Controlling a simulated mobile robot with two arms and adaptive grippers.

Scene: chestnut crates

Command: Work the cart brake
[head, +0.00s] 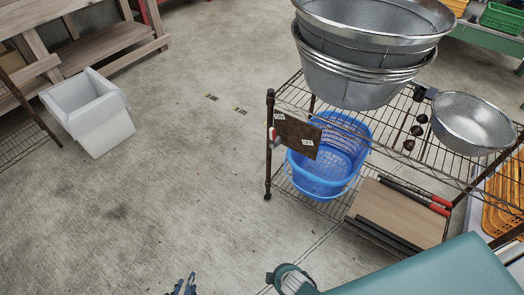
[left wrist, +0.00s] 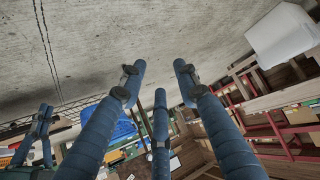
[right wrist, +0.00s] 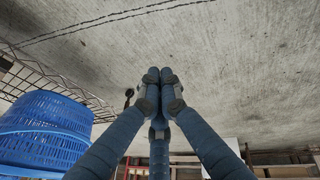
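The cart is a wire rack on dark posts (head: 269,160) at the right of the head view. A small red and white part (head: 272,136) sits on its near left post beside a dark panel (head: 297,135) with white labels; I cannot tell for sure that it is the brake. My left gripper (head: 182,287) shows only its tips at the bottom edge, well short of the cart; in the left wrist view its fingers (left wrist: 159,72) are spread and empty. My right gripper (right wrist: 160,76) has its fingers together with nothing seen between them.
The cart carries stacked metal bowls (head: 362,75), a strainer (head: 470,122), a blue basket (head: 325,160) and a wooden board (head: 398,212). A white bin (head: 90,112) stands at left near wooden shelving (head: 105,38). The concrete floor between is clear.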

